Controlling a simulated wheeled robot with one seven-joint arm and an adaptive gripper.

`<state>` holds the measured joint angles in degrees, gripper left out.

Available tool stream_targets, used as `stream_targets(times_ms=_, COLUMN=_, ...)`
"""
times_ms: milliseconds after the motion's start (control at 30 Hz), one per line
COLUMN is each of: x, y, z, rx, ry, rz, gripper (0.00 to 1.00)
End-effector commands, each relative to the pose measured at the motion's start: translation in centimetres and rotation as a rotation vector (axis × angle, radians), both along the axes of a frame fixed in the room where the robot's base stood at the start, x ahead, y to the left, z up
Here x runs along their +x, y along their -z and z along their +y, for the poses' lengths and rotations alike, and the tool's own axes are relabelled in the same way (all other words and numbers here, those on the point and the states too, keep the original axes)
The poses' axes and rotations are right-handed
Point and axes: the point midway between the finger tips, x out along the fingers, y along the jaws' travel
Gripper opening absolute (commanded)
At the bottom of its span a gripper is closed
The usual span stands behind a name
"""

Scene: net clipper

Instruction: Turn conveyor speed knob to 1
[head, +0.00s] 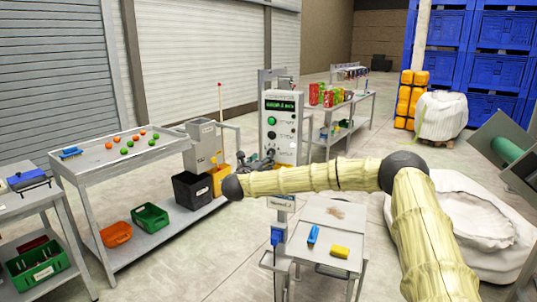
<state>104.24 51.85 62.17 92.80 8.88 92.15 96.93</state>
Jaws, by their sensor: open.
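A white control panel (287,126) with a green lit display (281,105) stands upright in the middle of the head view. A green round control (271,121) sits below the display, with a dark round control (270,135) under it. Small labels beside them are too small to read, so I cannot tell which is the conveyor speed knob or its setting. My arm hides the area below the panel.
A grey table (90,170) with small orange and green balls is at left, with crates on its lower shelf. A black bin (192,191) stands left of the panel. A small grey stand (334,235) with blue and yellow items is in front. Open floor lies between.

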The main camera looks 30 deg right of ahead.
Motion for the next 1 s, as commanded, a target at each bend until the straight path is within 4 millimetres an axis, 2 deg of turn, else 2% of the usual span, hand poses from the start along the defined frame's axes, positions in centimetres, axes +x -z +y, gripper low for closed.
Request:
stream_targets(times_ms=200, x=2.1, y=-0.2, z=-2.9, rx=0.000, ry=0.001, rz=0.002, gripper=0.50)
stream_targets(times_ms=400, x=3.4, y=-0.1, z=-4.6, rx=-0.001, ry=-0.001, rz=0.002, gripper=0.50)
stream_targets(times_ms=867, x=3.9, y=0.1, z=-5.4, rx=-0.001, ry=-0.003, rz=0.003, gripper=0.50)
stream_targets(times_ms=1000, x=3.9, y=0.1, z=-5.4, rx=-0.001, ry=-0.003, rz=0.003, gripper=0.25)
